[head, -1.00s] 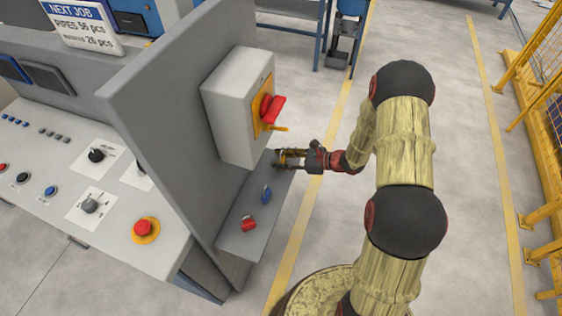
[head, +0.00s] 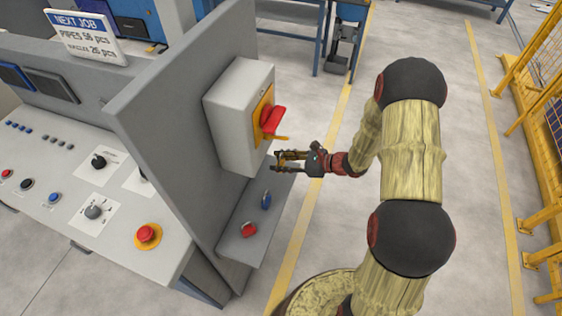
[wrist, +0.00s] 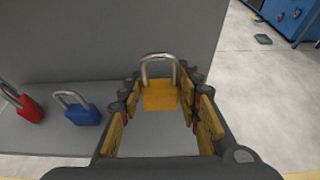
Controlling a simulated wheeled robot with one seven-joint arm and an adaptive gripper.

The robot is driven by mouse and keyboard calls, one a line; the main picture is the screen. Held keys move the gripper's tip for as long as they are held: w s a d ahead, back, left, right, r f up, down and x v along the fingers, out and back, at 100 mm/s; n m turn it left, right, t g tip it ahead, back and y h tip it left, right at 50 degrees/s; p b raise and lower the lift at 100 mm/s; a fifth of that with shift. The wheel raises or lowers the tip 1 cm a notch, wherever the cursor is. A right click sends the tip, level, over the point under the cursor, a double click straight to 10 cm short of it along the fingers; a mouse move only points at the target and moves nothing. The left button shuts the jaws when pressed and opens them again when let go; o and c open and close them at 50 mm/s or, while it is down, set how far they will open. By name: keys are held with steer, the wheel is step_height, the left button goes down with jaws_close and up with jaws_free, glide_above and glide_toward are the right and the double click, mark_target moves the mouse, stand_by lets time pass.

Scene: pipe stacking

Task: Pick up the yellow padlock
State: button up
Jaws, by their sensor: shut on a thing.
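The yellow padlock (wrist: 160,95) is between my gripper's (wrist: 163,105) fingers in the wrist view, with its metal shackle pointing up. My gripper is shut on it. In the head view my gripper (head: 284,160) is at the back end of the small grey shelf, below and right of the switch box. The padlock is hardly visible there, small between the fingers.
A blue padlock (wrist: 82,109) and a red padlock (wrist: 24,104) lie on the grey shelf (head: 240,226). The grey switch box (head: 232,105) with a red handle (head: 272,120) hangs on the upright panel close to my gripper. Open floor lies to the right.

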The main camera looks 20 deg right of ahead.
steer(key=s+a+r+p, duration=0.2)
steer(key=s+a+r, duration=0.2)
steer(key=s+r, duration=0.3)
steer(key=s, duration=0.4)
steer(key=shift+a+r+p, duration=0.3)
steer(key=shift+r, duration=0.05)
